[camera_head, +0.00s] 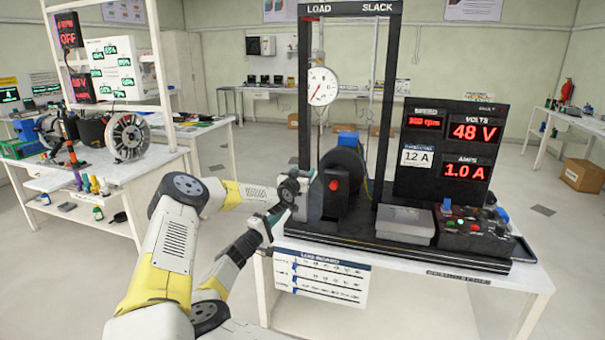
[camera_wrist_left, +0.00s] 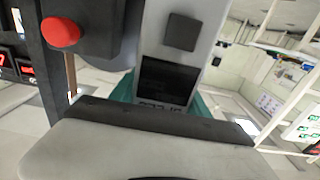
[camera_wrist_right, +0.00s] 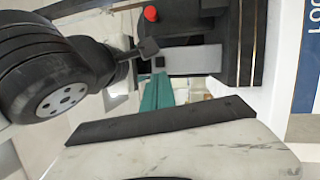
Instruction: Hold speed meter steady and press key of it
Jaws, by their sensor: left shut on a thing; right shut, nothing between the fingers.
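The speed meter (camera_head: 300,208) is a grey handheld unit just left of the rig's red knob. In the left wrist view, the speed meter (camera_wrist_left: 211,28) shows a dark screen and a black square key (camera_wrist_left: 182,32). My left gripper (camera_head: 298,180) is shut on the meter, with teal fingers (camera_wrist_left: 165,98) at its sides. My right gripper (camera_head: 277,213) is shut and empty, just below the left one. In the right wrist view its teal fingers (camera_wrist_right: 155,82) point at the meter (camera_wrist_right: 193,60) near the key (camera_wrist_right: 160,62). I cannot tell whether they touch the key.
The black load rig (camera_head: 390,110) stands on a white table, with a dial (camera_head: 322,86), red knob (camera_head: 334,185), grey box (camera_head: 405,224) and red displays (camera_head: 470,132). A log board (camera_head: 320,277) hangs at the table front. My two arms run close together here.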

